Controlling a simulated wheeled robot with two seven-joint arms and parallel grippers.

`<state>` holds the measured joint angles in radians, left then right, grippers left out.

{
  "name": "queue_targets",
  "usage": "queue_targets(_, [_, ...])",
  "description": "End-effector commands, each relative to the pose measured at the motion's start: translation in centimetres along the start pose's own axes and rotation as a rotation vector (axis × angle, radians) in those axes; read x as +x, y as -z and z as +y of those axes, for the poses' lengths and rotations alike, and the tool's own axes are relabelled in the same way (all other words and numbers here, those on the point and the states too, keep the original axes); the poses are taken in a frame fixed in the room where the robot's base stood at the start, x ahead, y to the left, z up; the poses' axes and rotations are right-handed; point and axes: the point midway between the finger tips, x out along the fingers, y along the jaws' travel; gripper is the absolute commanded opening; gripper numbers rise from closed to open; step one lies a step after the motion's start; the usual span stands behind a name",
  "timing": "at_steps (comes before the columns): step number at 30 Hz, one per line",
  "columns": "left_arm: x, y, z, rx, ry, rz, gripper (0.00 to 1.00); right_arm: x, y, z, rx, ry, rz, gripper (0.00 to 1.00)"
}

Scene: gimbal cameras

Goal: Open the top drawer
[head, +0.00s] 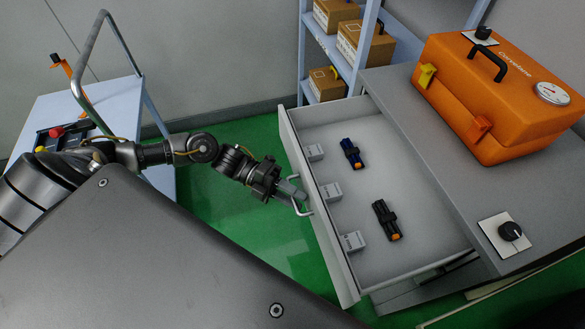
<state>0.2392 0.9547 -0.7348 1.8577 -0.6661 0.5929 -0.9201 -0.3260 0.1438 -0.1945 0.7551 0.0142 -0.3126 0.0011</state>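The top drawer (349,188) is pulled far out of the grey cabinet (406,106), and its inside shows. Its handle (302,207) is a pale bar on the front panel. My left gripper (297,198) is at the handle, with its fingertips around or against the bar. The fingers are small and partly overlap the handle, so I cannot tell whether they are closed on it. My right gripper is not in view.
A blue shelf with cardboard boxes (367,43) stands behind. A pale blue cart (112,103) stands at the left. Green floor (250,230) is clear between cart and drawer.

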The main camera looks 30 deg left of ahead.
Motion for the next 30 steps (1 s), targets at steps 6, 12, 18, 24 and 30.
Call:
queue_targets(6, [0.0, 0.0, 0.0, 0.000, 0.000, 0.000, 0.33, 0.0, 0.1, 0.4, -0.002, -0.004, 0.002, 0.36])
queue_targets(12, [-1.4, -0.1, 0.2, 0.000, -0.003, -0.002, 0.33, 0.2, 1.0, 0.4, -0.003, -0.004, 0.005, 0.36])
queue_targets(18, [-5.3, -0.1, 0.3, -0.001, -0.004, -0.002, 0.33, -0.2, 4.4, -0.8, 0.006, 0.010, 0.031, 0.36])
queue_targets(24, [-8.9, -0.1, 0.3, -0.001, -0.003, -0.002, 0.33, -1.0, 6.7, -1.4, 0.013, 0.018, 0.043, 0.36])
queue_targets(30, [-10.6, 0.0, 0.1, 0.000, 0.000, 0.000, 0.33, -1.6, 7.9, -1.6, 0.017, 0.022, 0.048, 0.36])
